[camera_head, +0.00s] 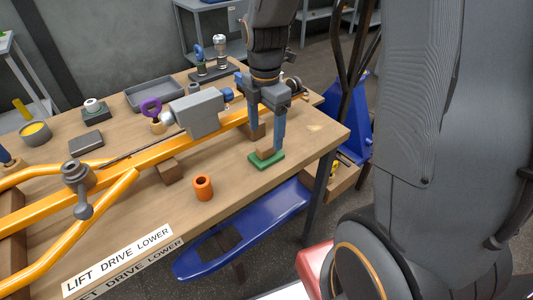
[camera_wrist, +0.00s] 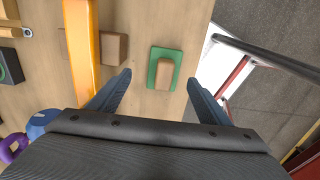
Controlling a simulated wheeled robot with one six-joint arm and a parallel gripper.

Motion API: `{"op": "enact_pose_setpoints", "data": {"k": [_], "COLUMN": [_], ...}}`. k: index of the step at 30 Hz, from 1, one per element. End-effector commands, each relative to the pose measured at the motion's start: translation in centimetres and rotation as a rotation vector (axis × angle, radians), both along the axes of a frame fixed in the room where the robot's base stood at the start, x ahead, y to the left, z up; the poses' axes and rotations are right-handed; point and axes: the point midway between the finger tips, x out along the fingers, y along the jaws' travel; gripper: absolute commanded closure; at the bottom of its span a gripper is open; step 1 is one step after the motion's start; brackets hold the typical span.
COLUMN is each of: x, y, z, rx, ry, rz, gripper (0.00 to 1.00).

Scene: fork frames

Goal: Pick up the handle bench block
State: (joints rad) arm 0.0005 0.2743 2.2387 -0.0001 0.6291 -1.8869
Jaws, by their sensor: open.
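A small tan wooden block (camera_head: 265,153) sits on a green pad (camera_head: 279,158) near the right end of the workbench. Other similar wooden blocks show on the bench, and none is labelled; I take this one as the handle bench block. In the wrist view, the block (camera_wrist: 165,74) lies on the green pad (camera_wrist: 154,55), ahead of and between the fingers. My gripper (camera_head: 266,148) is open and points down over the block. In the wrist view, my gripper (camera_wrist: 158,77) has its fingertips apart and nothing held between them.
An orange tubular frame (camera_head: 135,182) lies along the bench, left of the block. A second wooden block (camera_wrist: 114,47) sits beside the orange tube. An orange cup (camera_head: 203,188) stands near the front edge. The bench's right edge is close to the green pad.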

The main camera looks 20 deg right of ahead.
Motion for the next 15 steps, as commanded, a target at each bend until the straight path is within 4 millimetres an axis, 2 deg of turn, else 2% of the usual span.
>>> {"op": "enact_pose_setpoints", "data": {"k": [10,15], "x": [-1.1,-1.0], "y": [0.1,0.1], "z": [-3.9,-5.6], "rx": [0.0,0.0], "ry": [0.004,0.002], "rz": [-0.002,-0.003], "gripper": [0.28,0.28]}}
